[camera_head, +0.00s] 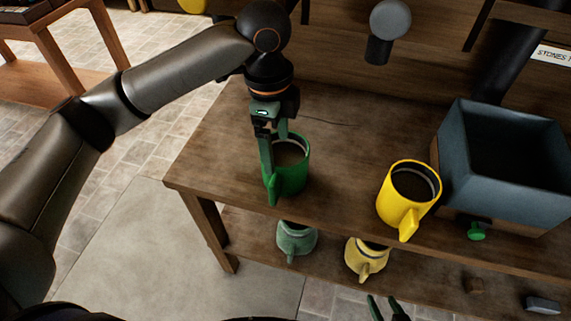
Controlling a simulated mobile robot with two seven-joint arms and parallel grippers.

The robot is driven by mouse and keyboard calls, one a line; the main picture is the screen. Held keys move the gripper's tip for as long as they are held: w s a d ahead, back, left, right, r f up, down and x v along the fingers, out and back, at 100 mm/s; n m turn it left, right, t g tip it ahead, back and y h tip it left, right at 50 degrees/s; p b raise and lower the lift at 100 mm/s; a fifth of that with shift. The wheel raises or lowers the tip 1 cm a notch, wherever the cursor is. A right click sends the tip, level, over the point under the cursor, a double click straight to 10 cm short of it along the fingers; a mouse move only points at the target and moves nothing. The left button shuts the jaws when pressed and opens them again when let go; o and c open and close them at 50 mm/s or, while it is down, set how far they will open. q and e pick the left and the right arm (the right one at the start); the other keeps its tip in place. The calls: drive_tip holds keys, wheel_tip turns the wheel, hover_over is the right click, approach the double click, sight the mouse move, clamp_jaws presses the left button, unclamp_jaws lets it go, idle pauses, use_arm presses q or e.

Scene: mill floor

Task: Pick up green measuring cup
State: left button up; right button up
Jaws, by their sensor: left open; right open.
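The green measuring cup (297,172) stands upright near the left end of the wooden table, its handle toward the front edge. My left gripper (272,165) points down at the cup's left side, with its fingers overlapping the rim and handle in the picture. It is open. Whether a finger touches the cup cannot be told. My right gripper (388,308) shows only as fingertips at the bottom edge, open and empty, in front of the table.
A yellow measuring cup (402,200) stands to the right on the same table (345,130). A blue-grey bin (490,180) is further right. A pale green cup (297,240) and a pale yellow cup (364,262) are on the lower shelf. The tabletop between the upper cups is clear.

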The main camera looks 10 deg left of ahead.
sight(274, 179)
use_arm(q)
drive_tip(key=shift+y, duration=0.3)
drive_tip(key=f, duration=0.4)
drive_tip(key=a+f, duration=0.1)
drive_tip(key=f, duration=0.1)
drive_tip(key=shift+b, duration=0.4)
drive_tip(key=shift+s+d+f, duration=0.15)
drive_tip(key=shift+s+f, duration=0.05)
drive_tip(key=shift+f, duration=1.2)
drive_tip(key=shift+s+d+f, duration=0.1)
drive_tip(key=shift+s+f, duration=0.05)
drive_tip(key=shift+f, duration=1.2)
clamp_jaws()
drive_tip(key=shift+r, duration=0.1)
